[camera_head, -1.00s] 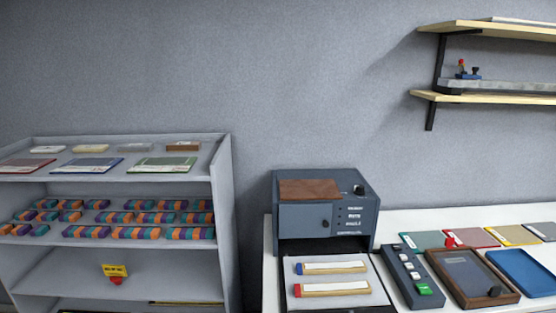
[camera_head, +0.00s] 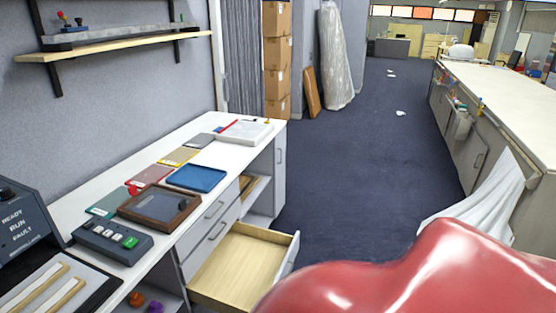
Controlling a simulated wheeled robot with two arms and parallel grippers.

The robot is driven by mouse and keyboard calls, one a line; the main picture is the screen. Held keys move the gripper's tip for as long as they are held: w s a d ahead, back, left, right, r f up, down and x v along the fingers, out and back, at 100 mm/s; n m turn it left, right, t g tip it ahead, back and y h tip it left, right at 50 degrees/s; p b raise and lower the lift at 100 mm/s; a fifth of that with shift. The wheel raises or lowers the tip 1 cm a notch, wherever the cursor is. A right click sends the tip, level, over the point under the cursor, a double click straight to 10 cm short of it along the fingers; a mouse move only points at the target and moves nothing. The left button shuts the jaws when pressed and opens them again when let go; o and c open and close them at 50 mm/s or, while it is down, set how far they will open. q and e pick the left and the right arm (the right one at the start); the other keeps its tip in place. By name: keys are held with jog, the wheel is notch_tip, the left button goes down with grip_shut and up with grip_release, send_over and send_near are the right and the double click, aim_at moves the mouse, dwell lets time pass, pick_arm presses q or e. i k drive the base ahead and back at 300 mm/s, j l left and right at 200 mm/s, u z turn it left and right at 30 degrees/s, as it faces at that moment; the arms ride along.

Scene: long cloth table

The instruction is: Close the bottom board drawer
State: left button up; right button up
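The open bottom drawer (camera_head: 236,262) sticks out from the cabinet under the white table. It has a pale wooden inside, looks empty, and has a light grey front panel on its right side. The near end of that panel is hidden. Above it are shut drawer fronts (camera_head: 207,236) with metal handles. Neither of my grippers is in view, and nothing I can see touches the drawer.
The white table (camera_head: 235,152) bears a blue tray (camera_head: 197,178), a brown framed box (camera_head: 158,207) and a button panel (camera_head: 112,240). Dark blue floor (camera_head: 350,185) lies clear beyond the drawer. A long white-topped counter (camera_head: 505,98) stands at the right.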

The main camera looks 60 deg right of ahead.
aim_at(240, 263)
jog(key=z, duration=2.05)
jog(key=i+u, duration=0.15)
jog(key=i, duration=0.4)
jog(key=i+l+u, duration=0.2)
jog(key=i, duration=0.35)
